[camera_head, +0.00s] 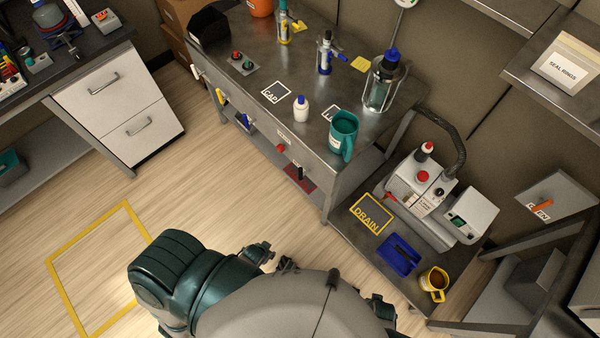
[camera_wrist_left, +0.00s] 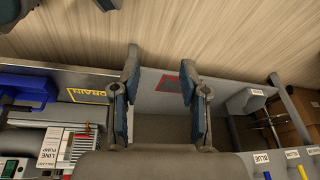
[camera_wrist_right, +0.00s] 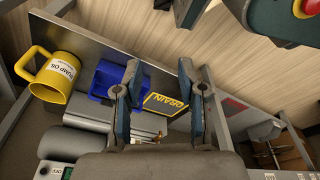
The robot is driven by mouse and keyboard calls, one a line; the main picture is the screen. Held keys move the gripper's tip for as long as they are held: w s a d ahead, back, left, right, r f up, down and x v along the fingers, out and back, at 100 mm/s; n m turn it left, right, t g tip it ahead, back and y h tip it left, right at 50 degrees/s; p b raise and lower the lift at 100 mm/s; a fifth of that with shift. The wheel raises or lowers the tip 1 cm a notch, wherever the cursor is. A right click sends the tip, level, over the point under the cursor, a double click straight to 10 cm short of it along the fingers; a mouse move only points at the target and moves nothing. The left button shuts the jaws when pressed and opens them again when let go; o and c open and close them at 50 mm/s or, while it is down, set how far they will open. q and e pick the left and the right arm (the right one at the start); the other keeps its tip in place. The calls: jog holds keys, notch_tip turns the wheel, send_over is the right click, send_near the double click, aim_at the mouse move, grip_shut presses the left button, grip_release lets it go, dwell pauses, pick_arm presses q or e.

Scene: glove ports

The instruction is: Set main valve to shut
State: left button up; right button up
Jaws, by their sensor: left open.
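A lower shelf holds a yellow DRAIN frame (camera_head: 372,213), a blue tray (camera_head: 400,255), a yellow mug (camera_head: 434,283) and a line pump (camera_head: 425,190). A green jug (camera_head: 343,135) stands near the bench edge. The wooden floor (camera_head: 190,190) left of the bench is clear.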

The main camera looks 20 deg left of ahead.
pick_arm(q)
jog(key=w+a+r+t+b, duration=0.25)
jog(key=w+a+t, duration=0.25)
jog(key=w+a, duration=0.3)
jog(key=m+t+h+b, duration=0.45)
jog(key=t+h, duration=0.25)
jog(key=h, duration=0.3)
send_near(300, 169)
jog(key=s+a+f, duration=0.2)
jog(key=s+a, duration=0.3)
pick_arm(e)
notch_tip(300, 169, up, 19)
jog(key=w, duration=0.2)
pick_arm(q)
jog(key=shift+m, duration=0.25)
jog(key=x, duration=1.1)
jog(key=d+b+x, duration=0.1)
jog(key=x, duration=0.5)
jog(key=shift+s, duration=0.1)
jog(key=shift+r, duration=0.1)
pick_arm(e)
jog(key=w+t, duration=0.1)
jog(key=w+a+t, duration=0.1)
jog(key=w, duration=0.1)
jog(key=w+t, duration=0.1)
jog(key=w, duration=0.1)
jog(key=shift+a+y, duration=0.25)
jog(key=shift+y, duration=0.15)
pick_arm(q)
grip_shut()
